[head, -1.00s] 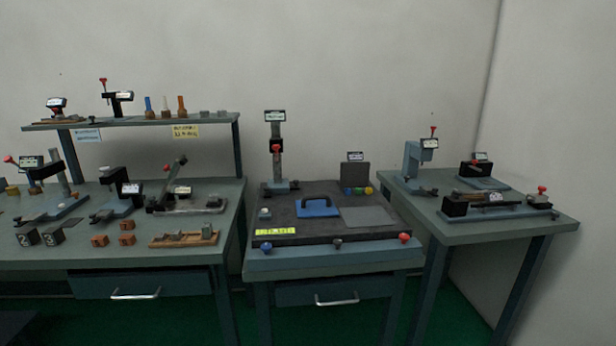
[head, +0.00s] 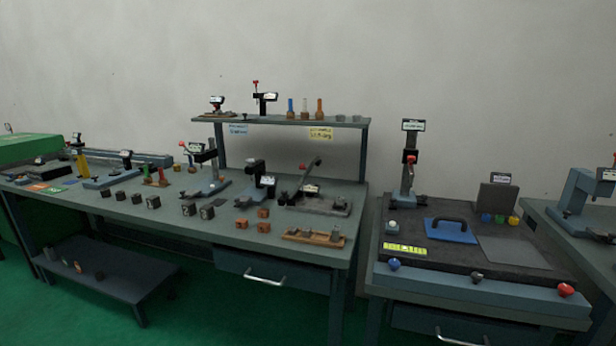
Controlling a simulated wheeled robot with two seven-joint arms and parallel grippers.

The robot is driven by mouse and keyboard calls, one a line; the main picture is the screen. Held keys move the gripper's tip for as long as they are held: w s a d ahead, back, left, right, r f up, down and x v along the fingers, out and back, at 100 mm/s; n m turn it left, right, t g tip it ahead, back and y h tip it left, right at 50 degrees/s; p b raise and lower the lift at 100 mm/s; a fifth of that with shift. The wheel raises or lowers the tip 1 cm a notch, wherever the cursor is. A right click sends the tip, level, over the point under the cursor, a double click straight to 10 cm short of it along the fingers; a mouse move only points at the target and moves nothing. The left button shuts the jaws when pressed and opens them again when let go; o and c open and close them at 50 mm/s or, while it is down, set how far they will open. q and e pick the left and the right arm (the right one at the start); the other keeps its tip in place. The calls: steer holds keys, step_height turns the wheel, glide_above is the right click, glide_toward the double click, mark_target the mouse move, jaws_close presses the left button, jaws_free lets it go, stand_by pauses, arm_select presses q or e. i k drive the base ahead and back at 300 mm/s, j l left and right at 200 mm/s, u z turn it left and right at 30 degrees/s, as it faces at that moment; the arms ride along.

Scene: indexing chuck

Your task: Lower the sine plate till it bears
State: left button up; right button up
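No plate is clearly marked as a sine plate at this size. A fixture with a raised, tilted dark arm (head: 308,178) stands on the right end of the long bench. Its base (head: 322,204) is a flat dark plate with a small white display beside the arm. I cannot tell whether this is the sine plate or what its arm bears on. Neither of my grippers is in view.
The long bench (head: 150,209) holds gauges, dark blocks and orange blocks (head: 263,227). A shelf (head: 290,120) rises behind it. A dark surface plate (head: 470,260) with a blue handled block (head: 450,231) is at right. A low platform (head: 105,272) stands on the green floor.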

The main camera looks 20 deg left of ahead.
mark_target(317, 163)
steer(key=j, duration=0.55)
steer(key=i+j+u, duration=0.1)
steer(key=j, duration=0.5)
steer(key=i+j, duration=0.1)
steer(key=j, duration=0.45)
steer(key=u, duration=0.05)
